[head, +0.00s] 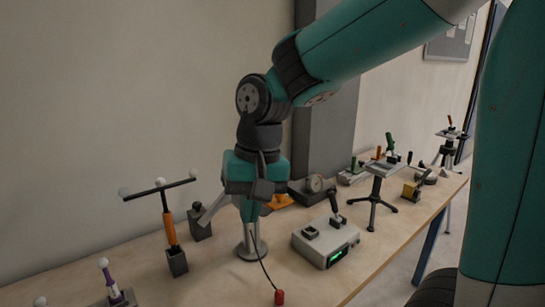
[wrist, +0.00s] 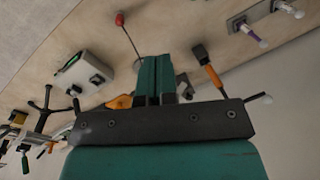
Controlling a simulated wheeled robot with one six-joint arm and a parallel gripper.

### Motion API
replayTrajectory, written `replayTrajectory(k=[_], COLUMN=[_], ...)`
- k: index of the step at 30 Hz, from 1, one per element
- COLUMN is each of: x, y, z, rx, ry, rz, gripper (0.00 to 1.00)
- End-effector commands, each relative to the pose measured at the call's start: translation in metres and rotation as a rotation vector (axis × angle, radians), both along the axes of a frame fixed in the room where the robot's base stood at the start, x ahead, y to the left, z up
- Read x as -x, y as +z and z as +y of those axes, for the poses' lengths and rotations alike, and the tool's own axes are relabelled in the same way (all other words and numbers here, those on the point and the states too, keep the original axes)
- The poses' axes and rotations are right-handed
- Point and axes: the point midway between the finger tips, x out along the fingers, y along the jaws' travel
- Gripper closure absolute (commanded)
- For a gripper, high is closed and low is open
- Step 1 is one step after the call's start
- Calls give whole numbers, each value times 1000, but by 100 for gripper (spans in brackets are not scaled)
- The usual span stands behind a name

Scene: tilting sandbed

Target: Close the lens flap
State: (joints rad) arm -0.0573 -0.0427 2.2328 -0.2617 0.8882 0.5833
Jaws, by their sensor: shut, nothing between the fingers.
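I cannot tell for sure which part is the lens flap. A stand with a round metal base (head: 252,249) is on the bench directly below my gripper (head: 250,218), which hides its upper part. A thin dark rod runs from near the stand to a red knob (head: 279,297) at the front; the knob also shows in the wrist view (wrist: 119,18). My gripper points down with its two teal fingers (wrist: 155,78) together and empty. Whether the fingers touch the stand is hidden.
Left of my gripper are a dark block (head: 200,224) with a tilted grey lever and an orange post (head: 169,229) with a crossbar. To the right are a white box (head: 325,243) with a black lever and a tripod table (head: 380,168). Bare bench lies in front.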

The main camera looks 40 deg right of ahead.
Motion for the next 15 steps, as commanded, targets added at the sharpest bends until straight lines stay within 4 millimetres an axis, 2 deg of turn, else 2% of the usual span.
replayTrajectory(k=[1, 3, 6, 10, 15], x=[-25, -51, -79, -97, -104], y=[40, 62, 85, 99, 96], z=[-24, -56, -96, -132, -147], rx=[29, 67, 109, 142, 158], ry=[-199, -467, -796, -1084, -1217], rz=[40, 87, 136, 176, 192], gripper=[100, 100, 100, 100, 100])
